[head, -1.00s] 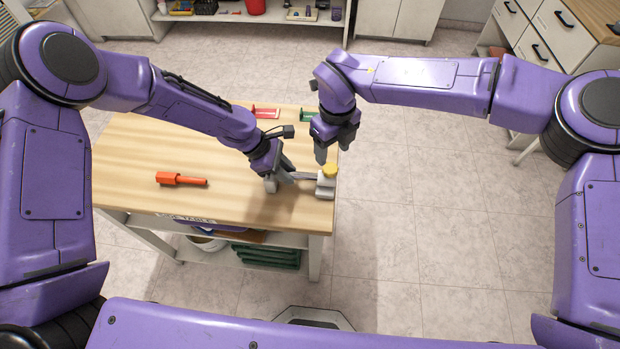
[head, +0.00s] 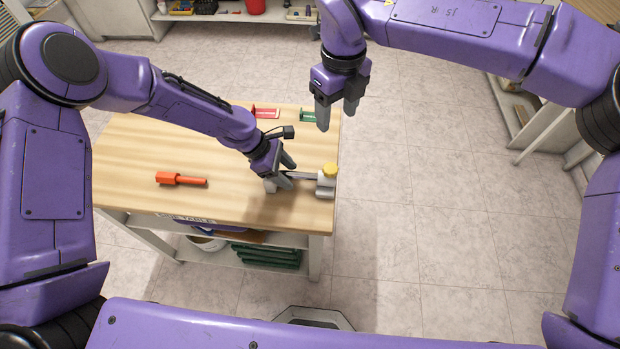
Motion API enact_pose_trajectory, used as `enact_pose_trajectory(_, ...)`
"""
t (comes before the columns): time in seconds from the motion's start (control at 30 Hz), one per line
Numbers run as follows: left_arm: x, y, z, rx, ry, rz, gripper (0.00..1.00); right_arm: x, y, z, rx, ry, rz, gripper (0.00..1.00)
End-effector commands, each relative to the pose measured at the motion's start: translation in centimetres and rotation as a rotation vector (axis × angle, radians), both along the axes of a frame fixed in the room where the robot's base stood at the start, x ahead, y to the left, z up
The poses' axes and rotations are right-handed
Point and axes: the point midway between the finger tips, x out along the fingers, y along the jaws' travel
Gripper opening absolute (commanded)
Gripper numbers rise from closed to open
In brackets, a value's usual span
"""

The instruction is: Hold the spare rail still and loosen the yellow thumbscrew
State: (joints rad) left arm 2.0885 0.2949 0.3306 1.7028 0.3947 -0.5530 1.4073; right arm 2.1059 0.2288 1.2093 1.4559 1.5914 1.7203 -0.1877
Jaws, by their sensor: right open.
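The spare rail (head: 303,176) is a grey bar lying near the right end of the wooden table, with a pale block at each end. The yellow thumbscrew (head: 330,169) sits on top of its right end block (head: 326,187). My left gripper (head: 289,174) is at the rail's left part, with its fingers apart; they partly hide the bar and the left block. Whether a finger touches the rail cannot be told. My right gripper (head: 338,119) is open and empty, pointing down, raised above and beyond the thumbscrew, clear of it.
The wooden table (head: 130,150) carries an orange-red tool (head: 181,179) at left, and a red holder (head: 265,111) and a green holder (head: 308,115) at the back edge. A shelf below holds green items (head: 267,255). The floor right of the table is clear.

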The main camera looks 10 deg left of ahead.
Motion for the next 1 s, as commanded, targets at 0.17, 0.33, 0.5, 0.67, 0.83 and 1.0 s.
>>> enact_pose_trajectory(0.17,0.1,0.0,0.1,-0.001,-0.002,0.0,0.56,0.0,0.0,0.0,0.0,0.0,0.0,0.6)
enact_pose_trajectory(0.33,0.2,0.8,1.5,-0.001,-0.004,0.0,0.56,0.0,0.0,0.0,0.0,0.0,0.0,0.6)
enact_pose_trajectory(0.5,0.2,3.1,5.2,0.0,-0.008,0.001,0.56,0.0,0.0,0.0,0.0,0.0,0.0,0.6)
enact_pose_trajectory(0.67,0.2,5.0,8.3,-0.001,-0.005,0.001,0.56,0.0,0.0,0.0,0.0,0.0,0.0,0.6)
enact_pose_trajectory(0.83,0.1,6.1,10.0,-0.001,-0.002,0.001,0.56,0.0,0.0,0.0,0.0,0.0,0.0,0.6)
enact_pose_trajectory(1.0,0.1,6.3,10.3,-0.001,0.0,0.0,0.56,0.0,0.0,0.0,0.0,0.0,0.0,0.6)
